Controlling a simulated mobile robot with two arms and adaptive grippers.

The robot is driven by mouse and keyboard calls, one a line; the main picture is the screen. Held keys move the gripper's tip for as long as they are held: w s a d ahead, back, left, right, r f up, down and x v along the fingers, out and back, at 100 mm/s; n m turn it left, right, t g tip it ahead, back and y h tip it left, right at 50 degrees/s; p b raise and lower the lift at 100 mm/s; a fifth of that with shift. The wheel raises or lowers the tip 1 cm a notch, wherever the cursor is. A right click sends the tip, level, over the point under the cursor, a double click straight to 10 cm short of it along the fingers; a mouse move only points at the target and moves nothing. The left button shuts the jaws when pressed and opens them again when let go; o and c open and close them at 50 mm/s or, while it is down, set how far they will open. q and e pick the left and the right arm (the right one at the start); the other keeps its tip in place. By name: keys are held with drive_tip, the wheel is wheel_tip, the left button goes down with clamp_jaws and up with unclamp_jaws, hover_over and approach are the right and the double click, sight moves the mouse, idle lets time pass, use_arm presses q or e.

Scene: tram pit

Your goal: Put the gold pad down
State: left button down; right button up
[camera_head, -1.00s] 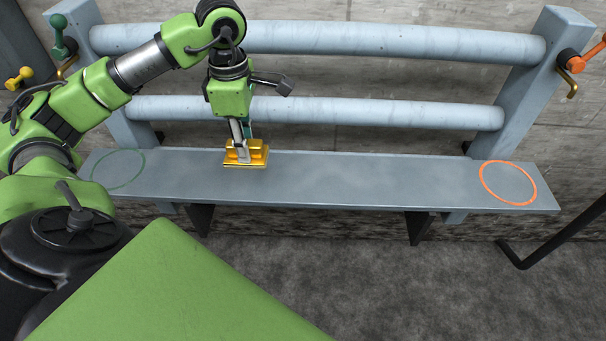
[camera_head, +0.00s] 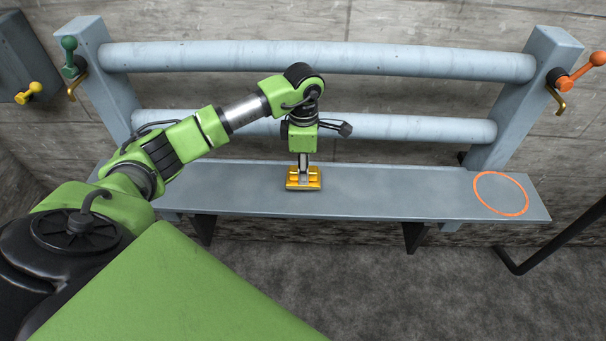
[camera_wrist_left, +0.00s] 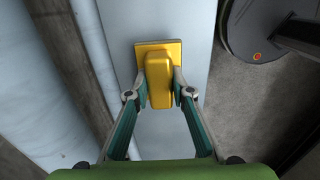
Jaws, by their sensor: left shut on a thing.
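The gold pad (camera_head: 304,183) is at the middle of the grey-blue shelf (camera_head: 400,203). My left gripper (camera_head: 304,170) is above it, pointing down, with its fingers on the pad's raised grip. In the left wrist view the gold pad (camera_wrist_left: 158,80) sits between the two fingertips of my left gripper (camera_wrist_left: 160,97), which is shut on the block on top of its flat plate. Whether the pad touches the shelf or hangs just above it, I cannot tell. My right gripper is not in view.
An orange ring (camera_head: 501,193) is marked at the shelf's right end. Two blue-grey rails (camera_head: 420,62) run behind the shelf. A green-knobbed lever (camera_head: 69,55) is on the left post and an orange-knobbed lever (camera_head: 575,73) on the right post. The shelf is otherwise clear.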

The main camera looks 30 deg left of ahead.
use_arm(q)
wheel_tip(320, 180, down, 2)
drive_tip(key=shift+f+p, duration=0.15)
drive_tip(key=shift+p, duration=0.2)
drive_tip(key=shift+a+f, duration=0.1)
drive_tip(key=shift+f+b, duration=0.2)
drive_tip(key=shift+b, duration=0.1)
drive_tip(key=c, duration=1.8)
unclamp_jaws()
drive_tip(key=shift+r, duration=0.1)
